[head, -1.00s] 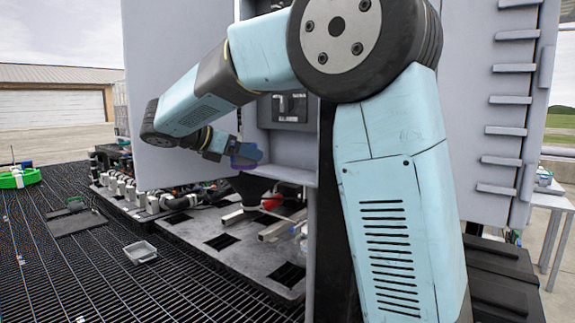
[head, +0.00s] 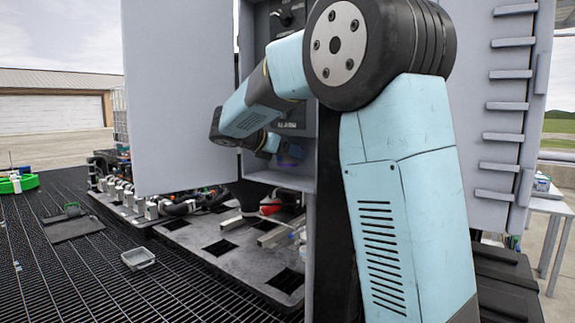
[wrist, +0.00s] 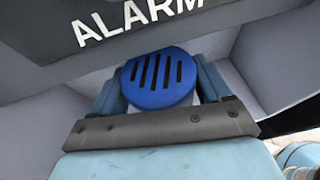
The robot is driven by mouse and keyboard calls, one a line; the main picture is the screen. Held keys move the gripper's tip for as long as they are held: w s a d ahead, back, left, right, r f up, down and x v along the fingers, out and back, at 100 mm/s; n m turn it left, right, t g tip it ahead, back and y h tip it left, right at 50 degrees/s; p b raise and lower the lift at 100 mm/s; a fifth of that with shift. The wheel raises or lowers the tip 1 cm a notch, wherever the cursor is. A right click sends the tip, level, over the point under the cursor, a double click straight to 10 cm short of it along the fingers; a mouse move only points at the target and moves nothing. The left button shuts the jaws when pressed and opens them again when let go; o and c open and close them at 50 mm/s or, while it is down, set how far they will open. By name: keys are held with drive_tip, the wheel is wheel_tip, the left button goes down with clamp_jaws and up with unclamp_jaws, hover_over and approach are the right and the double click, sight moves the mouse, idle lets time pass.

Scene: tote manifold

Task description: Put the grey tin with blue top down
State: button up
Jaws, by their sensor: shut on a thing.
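The grey tin with blue top (wrist: 160,78) shows in the wrist view as a round blue lid with dark slots, with a little of its pale body below. My gripper (wrist: 158,90) is shut on it, one blue finger on each side. In the head view my gripper (head: 284,152) is within the opening of a grey cabinet (head: 297,183), above its bottom ledge. The tin is mostly hidden there behind my arm. I cannot tell whether the tin touches the ledge.
A dark panel with an ALARM label (wrist: 140,22) is close above the tin. The open cabinet door (head: 180,95) stands to the left. Below are a grey slotted platform (head: 235,250) and black grating with a small grey tray (head: 138,257).

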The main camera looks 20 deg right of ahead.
sight(288, 163)
wheel_tip(288, 163, down, 4)
drive_tip(key=shift+d+r, duration=0.1)
drive_tip(key=shift+r, duration=0.1)
drive_tip(key=o, duration=1.1)
drive_tip(key=shift+c, duration=0.2)
drive_tip(key=v, duration=1.2)
drive_tip(key=shift+r, duration=0.15)
